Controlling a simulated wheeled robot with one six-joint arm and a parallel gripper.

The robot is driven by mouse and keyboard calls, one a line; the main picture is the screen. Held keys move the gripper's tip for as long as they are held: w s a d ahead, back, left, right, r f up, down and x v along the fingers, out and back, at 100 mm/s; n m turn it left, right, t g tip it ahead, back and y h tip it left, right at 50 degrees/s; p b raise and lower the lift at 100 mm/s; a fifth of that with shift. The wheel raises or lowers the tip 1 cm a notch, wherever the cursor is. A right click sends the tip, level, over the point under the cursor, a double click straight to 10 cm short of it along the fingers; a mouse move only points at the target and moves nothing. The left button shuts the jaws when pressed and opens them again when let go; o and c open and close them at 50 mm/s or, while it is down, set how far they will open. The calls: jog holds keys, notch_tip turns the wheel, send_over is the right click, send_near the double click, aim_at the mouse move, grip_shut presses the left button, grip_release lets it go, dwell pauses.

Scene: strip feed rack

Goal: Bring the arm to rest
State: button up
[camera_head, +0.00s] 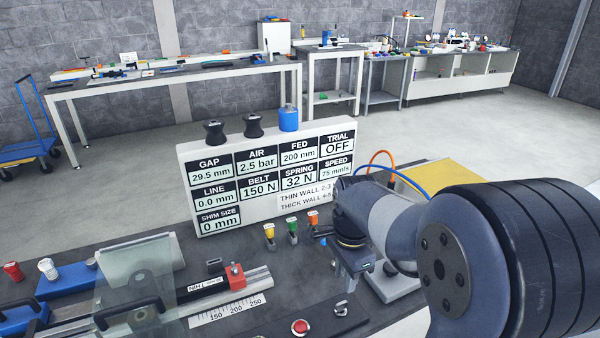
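My arm enters from the right and reaches over the bench of the strip feed rack. My gripper (352,262) hangs at its end, right of the yellow, green and red-orange small levers and in front of the readout board (185,182). The fingers are small and dark here, and I cannot tell whether they are open or shut. I see nothing clearly held. The board reads gap 29.5 mm, fed 200 mm, trial OFF, line 0.0 mm.
A rail with a red block (236,276), a clear guard (135,275) and a scale strip (228,309) fill the bench's left. A red button (300,327) is at the front. Black knobs and a blue cylinder (288,119) top the board. Workbenches line the back wall.

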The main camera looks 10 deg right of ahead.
aim_at(342, 302)
notch_tip(342, 302, down, 9)
dwell(0.3)
